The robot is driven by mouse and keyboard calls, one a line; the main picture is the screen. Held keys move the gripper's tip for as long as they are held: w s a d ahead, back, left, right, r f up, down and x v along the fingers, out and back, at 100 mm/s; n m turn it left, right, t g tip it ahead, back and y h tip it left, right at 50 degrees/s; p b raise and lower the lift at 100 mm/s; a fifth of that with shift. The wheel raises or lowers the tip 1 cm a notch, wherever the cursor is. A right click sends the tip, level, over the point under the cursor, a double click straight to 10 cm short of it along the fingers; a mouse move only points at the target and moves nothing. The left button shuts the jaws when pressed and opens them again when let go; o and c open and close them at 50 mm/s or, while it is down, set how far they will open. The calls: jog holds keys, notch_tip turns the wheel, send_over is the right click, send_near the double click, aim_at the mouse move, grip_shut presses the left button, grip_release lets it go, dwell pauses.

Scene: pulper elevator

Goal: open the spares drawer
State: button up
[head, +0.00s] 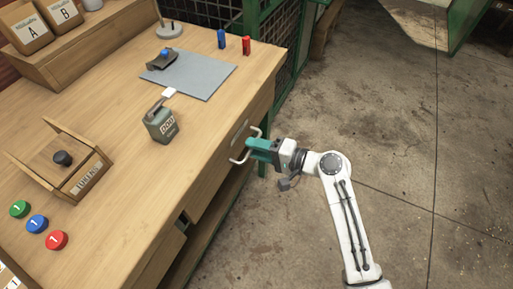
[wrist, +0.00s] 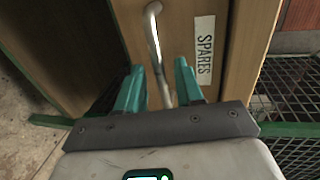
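The spares drawer (wrist: 181,30) has a wooden front with a white label reading SPARES (wrist: 204,45). Its metal bar handle (wrist: 154,32) runs down between my fingers in the wrist view. In the head view the drawer front (head: 231,141) is at the bench's right side, and it looks shut. My gripper (wrist: 160,88) has teal fingers that stand apart, one on each side of the handle, with gaps visible. In the head view my gripper (head: 257,149) reaches the handle from the right. The handle's lower end is hidden by my gripper in the wrist view.
Green metal mesh (head: 272,50) stands behind the bench. The concrete floor (head: 400,130) at right is clear.

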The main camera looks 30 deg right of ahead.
jog(key=shift+w+a, duration=0.1)
jog(key=shift+a, duration=0.05)
grip_shut()
dwell(0.7)
